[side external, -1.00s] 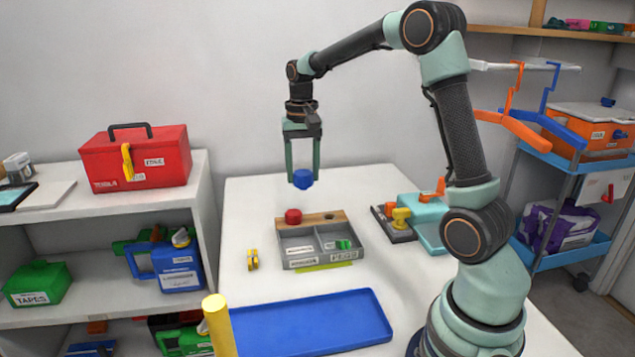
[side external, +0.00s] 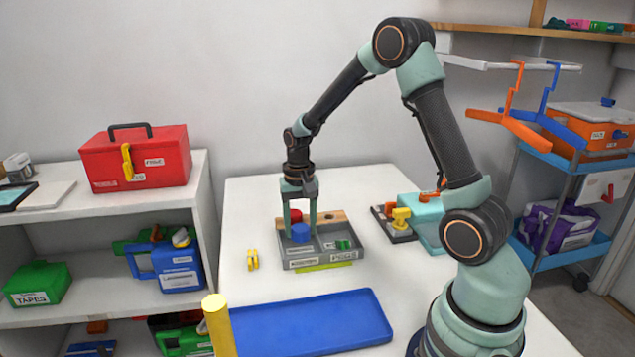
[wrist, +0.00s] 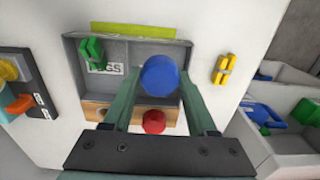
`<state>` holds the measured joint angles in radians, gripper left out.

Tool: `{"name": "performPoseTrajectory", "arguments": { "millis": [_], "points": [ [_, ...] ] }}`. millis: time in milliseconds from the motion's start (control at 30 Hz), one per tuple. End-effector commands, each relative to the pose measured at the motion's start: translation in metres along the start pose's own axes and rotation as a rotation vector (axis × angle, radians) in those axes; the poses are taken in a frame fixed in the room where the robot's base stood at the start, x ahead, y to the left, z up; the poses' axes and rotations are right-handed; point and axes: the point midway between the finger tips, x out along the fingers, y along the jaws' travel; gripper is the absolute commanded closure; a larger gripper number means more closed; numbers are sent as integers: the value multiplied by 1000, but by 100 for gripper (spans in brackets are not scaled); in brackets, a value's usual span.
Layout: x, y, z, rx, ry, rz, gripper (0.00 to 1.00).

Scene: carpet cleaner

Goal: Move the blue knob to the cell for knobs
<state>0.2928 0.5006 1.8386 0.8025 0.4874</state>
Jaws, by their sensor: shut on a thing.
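The blue knob (side external: 300,233) is between the fingertips of my gripper (side external: 300,228), which is shut on it. It shows large between the fingers in the wrist view (wrist: 159,75). In the side view, knob and fingertips are at the left cell of the grey two-cell tray (side external: 345,260); I cannot tell whether the knob touches the floor. A green piece (side external: 344,244) lies in the right cell, beside a label ending in "GS" in the wrist view. The label in the left cell is too small to read and partly hidden.
A red knob (side external: 295,215) sits on the wooden strip (side external: 332,217) behind the cells. A yellow piece (side external: 252,260) lies left of the tray and a lime strip (side external: 324,267) in front. A blue tray (side external: 310,322) lies nearer, and a teal box (side external: 423,220) stands right.

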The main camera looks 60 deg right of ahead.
Motion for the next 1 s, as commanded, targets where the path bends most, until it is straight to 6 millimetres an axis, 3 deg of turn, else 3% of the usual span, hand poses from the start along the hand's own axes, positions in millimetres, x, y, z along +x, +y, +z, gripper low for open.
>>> {"name": "performPoseTrajectory", "arguments": {
  "millis": [400,833,867,1000],
  "points": [
    [44,0,0,0,-2,1,100],
    [50,0,0,0,0,0,100],
    [50,0,0,0,0,0,31],
    [49,0,0,0,1,0,30]
  ]
}}
